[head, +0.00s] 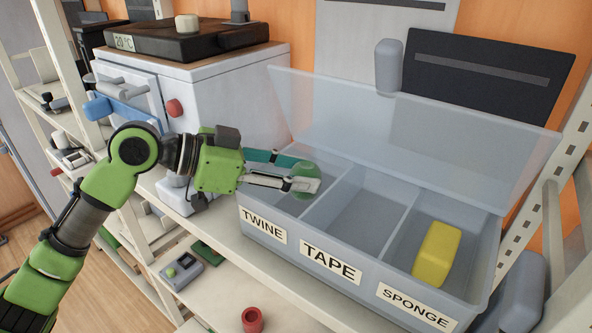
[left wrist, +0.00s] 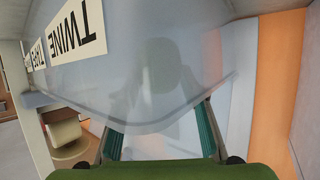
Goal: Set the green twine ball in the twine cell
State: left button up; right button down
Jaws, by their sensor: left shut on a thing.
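The green twine ball (head: 307,171) is between the fingers of my left gripper (head: 305,175), which is shut on it. In the head view both are at the left end of the pale translucent crate (head: 372,275), over the cell labelled TWINE (head: 263,225). The near finger hides part of the ball. I cannot tell whether the ball touches the cell floor. In the left wrist view, the crate wall (left wrist: 130,95) fills the middle, and a faint dark shape behind it may be the ball. My right gripper is not in view.
The TAPE cell (head: 358,217) is empty; a yellow sponge (head: 437,254) lies in the SPONGE cell. The clear lid (head: 420,135) stands raised behind. A white box-shaped device (head: 225,95) stands left of the crate. A red ring-like item (head: 252,320) is on the lower shelf.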

pick_arm(q)
jog(key=shift+f, duration=0.3)
dwell(0.4)
jog(key=o, duration=1.6)
jog(key=shift+s+d, duration=0.1)
